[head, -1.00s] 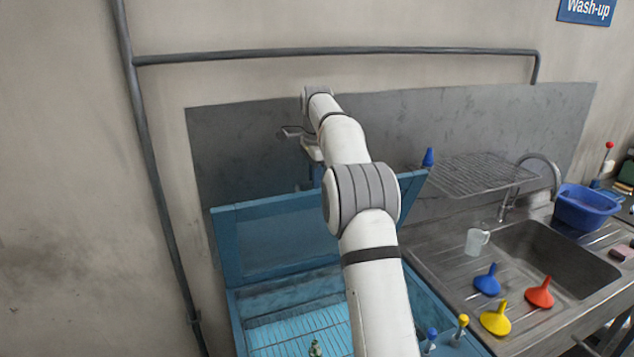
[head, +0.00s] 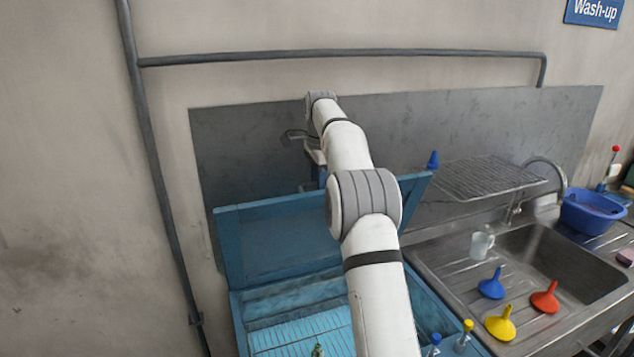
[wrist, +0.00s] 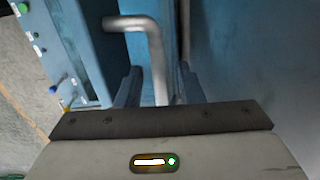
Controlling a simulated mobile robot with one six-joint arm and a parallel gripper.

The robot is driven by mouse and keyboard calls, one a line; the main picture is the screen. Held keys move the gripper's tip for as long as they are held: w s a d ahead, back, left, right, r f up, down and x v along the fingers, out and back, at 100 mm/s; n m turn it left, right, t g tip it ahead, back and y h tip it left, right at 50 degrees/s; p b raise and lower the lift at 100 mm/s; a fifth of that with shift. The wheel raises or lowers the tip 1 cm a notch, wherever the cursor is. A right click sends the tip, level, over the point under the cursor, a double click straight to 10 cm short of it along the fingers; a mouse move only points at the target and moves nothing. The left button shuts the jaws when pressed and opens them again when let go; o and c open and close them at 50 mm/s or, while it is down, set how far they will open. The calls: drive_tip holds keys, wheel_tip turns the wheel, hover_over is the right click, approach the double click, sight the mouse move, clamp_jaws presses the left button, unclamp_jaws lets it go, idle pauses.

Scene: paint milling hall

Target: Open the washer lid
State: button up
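The blue washer (head: 236,318) stands left of the sink with its lid (head: 285,235) raised, leaning back towards the grey wall panel. Its open tub shows a pale ribbed rack. My arm reaches over the tub and hides part of the lid's right side. In the wrist view my gripper (wrist: 160,72) has its two dark fingers apart. A bent metal handle (wrist: 157,45) stands between them, with gaps visible on both sides. Blue washer or lid surfaces lie on either side of it. In the head view the fingertips are mostly hidden behind the arm.
Right of the washer are a sink (head: 560,262), a wire rack (head: 490,177), a blue basin (head: 592,210) and a clear mug (head: 481,245). A pipe (head: 340,54) runs along the wall.

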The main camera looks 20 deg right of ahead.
drive_tip(key=shift+w+r, duration=0.15)
drive_tip(key=shift+r, duration=0.1)
drive_tip(key=r, duration=0.6)
drive_tip(key=shift+s+r, duration=0.1)
drive_tip(key=shift+s, duration=0.2)
drive_tip(key=shift+s+r, duration=0.15)
drive_tip(key=shift+r, duration=0.35)
